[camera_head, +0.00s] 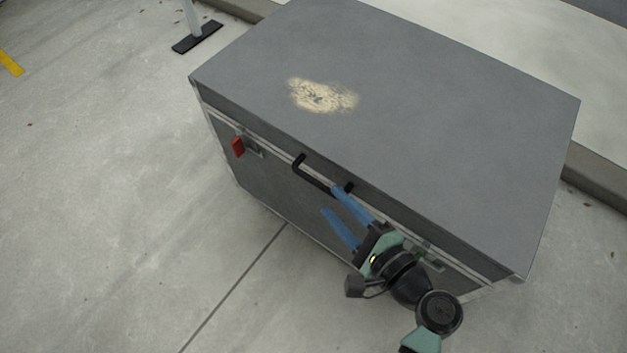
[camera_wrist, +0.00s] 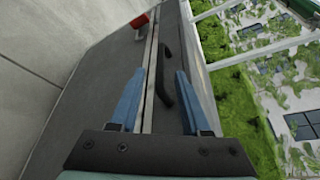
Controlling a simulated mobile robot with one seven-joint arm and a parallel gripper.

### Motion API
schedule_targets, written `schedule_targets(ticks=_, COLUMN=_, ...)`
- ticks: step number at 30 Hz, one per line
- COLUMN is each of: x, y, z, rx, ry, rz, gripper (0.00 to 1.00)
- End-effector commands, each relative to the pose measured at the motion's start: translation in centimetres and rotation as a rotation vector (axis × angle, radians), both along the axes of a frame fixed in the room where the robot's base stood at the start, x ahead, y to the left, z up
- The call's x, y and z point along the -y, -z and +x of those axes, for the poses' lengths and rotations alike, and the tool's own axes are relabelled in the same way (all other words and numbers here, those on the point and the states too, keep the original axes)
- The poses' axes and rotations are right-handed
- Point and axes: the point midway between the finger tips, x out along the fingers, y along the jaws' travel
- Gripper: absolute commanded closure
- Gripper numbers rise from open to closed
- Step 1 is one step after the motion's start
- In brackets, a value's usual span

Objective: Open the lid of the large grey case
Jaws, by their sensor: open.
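The large grey case (camera_head: 430,120) stands on the concrete with its lid closed and a pale worn patch on top. A black handle (camera_head: 312,176) is on the lid's front edge; it also shows in the wrist view (camera_wrist: 166,70). A red latch (camera_head: 238,147) is on the front at the left, seen too in the wrist view (camera_wrist: 141,20). My gripper (camera_head: 333,200) has blue fingers, open and empty, at the front of the case near the handle's right end. In the wrist view the handle lies ahead, between the lines of the fingers (camera_wrist: 160,90). The arm partly hides the front's right side.
A raised concrete kerb (camera_head: 592,175) runs behind and right of the case. A post with a dark foot (camera_head: 197,37) stands at the back left. The concrete floor (camera_head: 110,210) to the left and front is clear.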

Motion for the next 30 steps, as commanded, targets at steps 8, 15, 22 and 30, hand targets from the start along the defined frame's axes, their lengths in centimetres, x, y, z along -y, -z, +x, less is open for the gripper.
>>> schedule_targets(ticks=8, x=-3.1, y=1.4, z=4.4, rx=0.002, ry=-0.003, rz=-0.002, gripper=0.53)
schedule_targets(ticks=15, x=-4.2, y=1.6, z=6.0, rx=0.001, ry=-0.001, rz=-0.003, gripper=0.53)
schedule_targets(ticks=22, x=-4.3, y=1.6, z=6.2, rx=0.001, ry=0.000, rz=-0.003, gripper=0.53)
schedule_targets(ticks=30, x=-4.3, y=1.6, z=6.2, rx=0.001, ry=0.000, rz=-0.003, gripper=0.89)
